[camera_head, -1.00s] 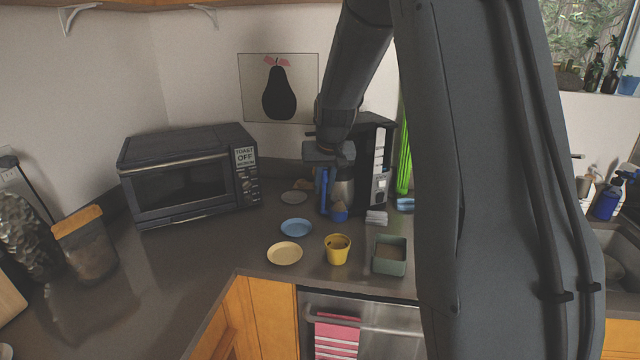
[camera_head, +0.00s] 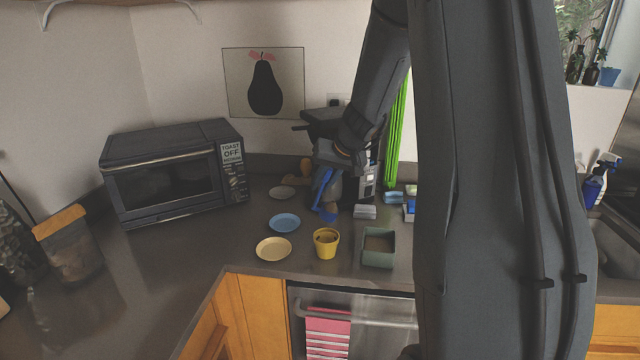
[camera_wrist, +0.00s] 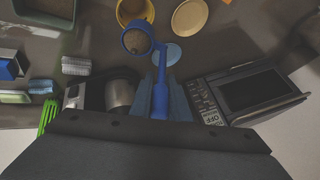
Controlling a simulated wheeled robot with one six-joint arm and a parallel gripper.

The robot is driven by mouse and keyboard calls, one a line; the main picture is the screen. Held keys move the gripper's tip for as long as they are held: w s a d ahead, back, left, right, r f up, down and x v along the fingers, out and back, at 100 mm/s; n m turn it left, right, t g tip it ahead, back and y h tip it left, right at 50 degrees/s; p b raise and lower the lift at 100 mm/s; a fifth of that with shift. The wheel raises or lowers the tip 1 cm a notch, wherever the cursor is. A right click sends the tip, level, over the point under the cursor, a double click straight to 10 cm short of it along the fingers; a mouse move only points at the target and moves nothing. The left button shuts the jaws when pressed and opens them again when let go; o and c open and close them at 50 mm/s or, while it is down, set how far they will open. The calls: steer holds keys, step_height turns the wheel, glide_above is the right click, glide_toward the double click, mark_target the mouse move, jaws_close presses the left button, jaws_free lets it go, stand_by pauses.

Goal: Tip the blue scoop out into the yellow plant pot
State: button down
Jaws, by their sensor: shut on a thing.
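The blue scoop (camera_head: 322,190) is held in my gripper (camera_head: 326,174), which is shut on its handle. In the wrist view the scoop's round bowl (camera_wrist: 137,40) faces the camera and holds brown stuff. The yellow plant pot (camera_head: 326,243) stands upright on the counter, with something brown inside. The scoop is behind the pot in the head view, its bowl above the counter and apart from the pot. In the wrist view the pot (camera_wrist: 134,11) is partly cut off at the top, just beyond the scoop's bowl.
A green box (camera_head: 379,262) stands right of the pot. A cream plate (camera_head: 273,249) and a blue plate (camera_head: 285,223) lie to the left. A toaster oven (camera_head: 170,172) stands farther left. A coffee maker is partly hidden behind my gripper. The left counter has free room.

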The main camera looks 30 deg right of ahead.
steer(key=shift+s+d+f+m+t+y+b, duration=0.15)
steer(key=shift+s+d+t+y+b, duration=0.25)
steer(key=shift+b, duration=0.8)
steer(key=shift+s+d+f+m+t+y+b, duration=0.15)
steer(key=shift+d+f+t+y+b, duration=0.25)
steer(key=shift+b, duration=0.8)
steer(key=shift+s+d+f+t+y+b, duration=0.1)
steer(key=shift+s+d+t+y+b, duration=0.25)
steer(key=shift+b, duration=0.85)
steer(key=d+t+y+b, duration=0.1)
steer(key=s+d+f+m+t+y+b, duration=0.1)
steer(key=b, duration=0.1)
steer(key=s+d+f+t+y+b, duration=0.1)
steer(key=d, duration=0.1)
steer(key=shift+s+d+y+b, duration=0.1)
steer(key=shift+s+y+b, duration=0.15)
steer(key=shift+y+b, duration=0.1)
steer(key=shift+s+d+f+m+b, duration=0.15)
steer(key=shift+m+b, duration=0.15)
steer(key=shift+b, duration=0.3)
